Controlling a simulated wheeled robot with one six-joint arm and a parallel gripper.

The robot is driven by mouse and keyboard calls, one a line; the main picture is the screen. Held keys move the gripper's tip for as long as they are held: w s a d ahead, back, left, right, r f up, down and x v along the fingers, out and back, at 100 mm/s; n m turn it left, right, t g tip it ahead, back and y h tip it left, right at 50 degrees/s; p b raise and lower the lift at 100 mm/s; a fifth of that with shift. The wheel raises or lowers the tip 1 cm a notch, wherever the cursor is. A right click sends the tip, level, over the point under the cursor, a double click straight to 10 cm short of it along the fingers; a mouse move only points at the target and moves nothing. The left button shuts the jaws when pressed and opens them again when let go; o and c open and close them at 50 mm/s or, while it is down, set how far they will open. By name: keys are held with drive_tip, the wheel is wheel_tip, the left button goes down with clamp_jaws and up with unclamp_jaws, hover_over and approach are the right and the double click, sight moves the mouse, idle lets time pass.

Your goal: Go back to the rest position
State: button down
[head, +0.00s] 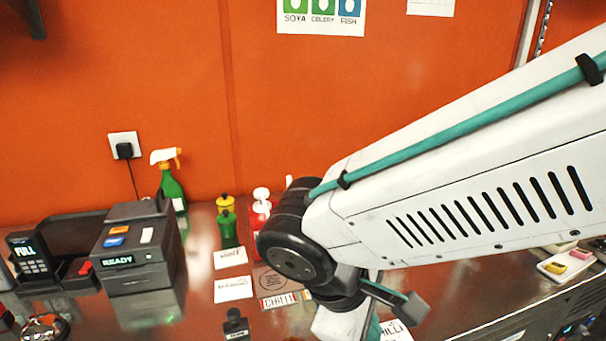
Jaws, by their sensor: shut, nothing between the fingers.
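My white arm with a teal cable (460,170) reaches in from the right and covers much of the right half of the head view. Its black wrist joint (295,245) hangs over the steel counter (200,300). Below the joint, my wrist parts run down out of the bottom edge. My gripper's fingers do not show. The counter behind and under the arm is partly hidden.
A printer-like box reading READY (140,250) and a keypad terminal (32,258) stand at left. A green spray bottle (172,190), green bottle (227,225) and red bottle (261,212) stand near the orange wall. Cards (233,289) lie left of my wrist.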

drive_tip(key=s+d+r+m+y, duration=0.2)
drive_tip(key=d+r+m, duration=0.1)
drive_tip(key=d+m, duration=0.3)
drive_tip(key=s+d+r+m+y, duration=0.2)
drive_tip(key=d+m, duration=0.4)
drive_tip(key=d, duration=0.5)
drive_tip(key=shift+s+d+r+m+y, duration=0.25)
drive_tip(key=shift+r+m+y, duration=0.05)
drive_tip(key=shift+r+y, duration=0.25)
